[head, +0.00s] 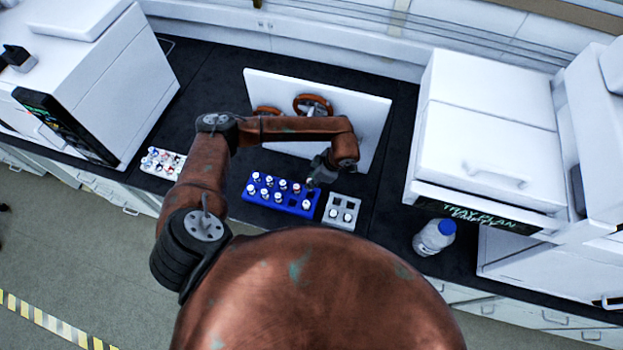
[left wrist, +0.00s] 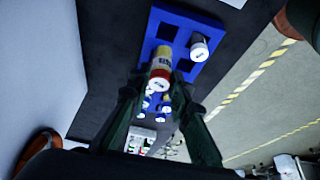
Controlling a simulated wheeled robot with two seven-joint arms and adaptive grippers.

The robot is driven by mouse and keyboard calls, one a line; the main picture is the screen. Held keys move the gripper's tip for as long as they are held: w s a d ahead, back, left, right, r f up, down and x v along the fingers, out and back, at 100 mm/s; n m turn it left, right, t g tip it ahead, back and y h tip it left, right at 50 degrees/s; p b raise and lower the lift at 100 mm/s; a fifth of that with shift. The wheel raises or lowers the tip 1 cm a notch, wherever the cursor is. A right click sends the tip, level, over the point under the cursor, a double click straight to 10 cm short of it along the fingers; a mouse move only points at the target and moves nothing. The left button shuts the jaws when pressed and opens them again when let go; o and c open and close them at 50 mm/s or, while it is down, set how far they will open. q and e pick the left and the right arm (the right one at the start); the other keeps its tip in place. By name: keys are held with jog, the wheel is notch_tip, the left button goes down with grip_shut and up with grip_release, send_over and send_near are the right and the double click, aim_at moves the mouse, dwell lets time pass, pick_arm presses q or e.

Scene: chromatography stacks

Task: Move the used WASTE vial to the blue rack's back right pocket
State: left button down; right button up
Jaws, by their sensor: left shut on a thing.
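The blue rack (head: 270,206) stands on the dark bench in the head view and holds several white-capped vials. My left gripper (head: 319,180) is at its back right corner. In the left wrist view, the left gripper (left wrist: 163,104) is shut on a vial (left wrist: 159,76) with a white cap, a red band and a yellowish part. That vial's label is too small to read, and its lower end is at the rack, by empty square pockets; whether it is seated I cannot tell. Another white-capped vial (left wrist: 200,45) stands in the rack beside it. My right gripper is not seen.
A small grey rack (head: 348,199) with two vials in front stands right of the blue rack. A white rack (head: 152,168) of vials is at left. A blue-capped bottle (head: 434,239) is at right. A white panel (head: 375,125) stands behind, with white machines on both sides.

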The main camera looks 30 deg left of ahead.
aim_at(312, 190)
pick_arm(q)
jog(key=shift+f, duration=0.55)
jog(key=shift+f+b, duration=0.4)
jog(key=shift+b, duration=0.05)
jog(key=shift+f+b, duration=0.5)
jog(key=shift+f, duration=0.6)
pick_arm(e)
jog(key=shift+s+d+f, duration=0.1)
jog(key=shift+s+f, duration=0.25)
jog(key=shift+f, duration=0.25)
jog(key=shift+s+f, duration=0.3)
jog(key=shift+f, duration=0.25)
pick_arm(q)
jog(key=shift+d+b, duration=0.15)
jog(key=shift+b, duration=0.2)
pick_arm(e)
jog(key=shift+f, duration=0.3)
pick_arm(q)
jog(key=shift+f, duration=0.1)
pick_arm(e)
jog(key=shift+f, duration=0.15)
pick_arm(q)
jog(key=shift+f+b, duration=0.95)
jog(key=shift+f, duration=0.05)
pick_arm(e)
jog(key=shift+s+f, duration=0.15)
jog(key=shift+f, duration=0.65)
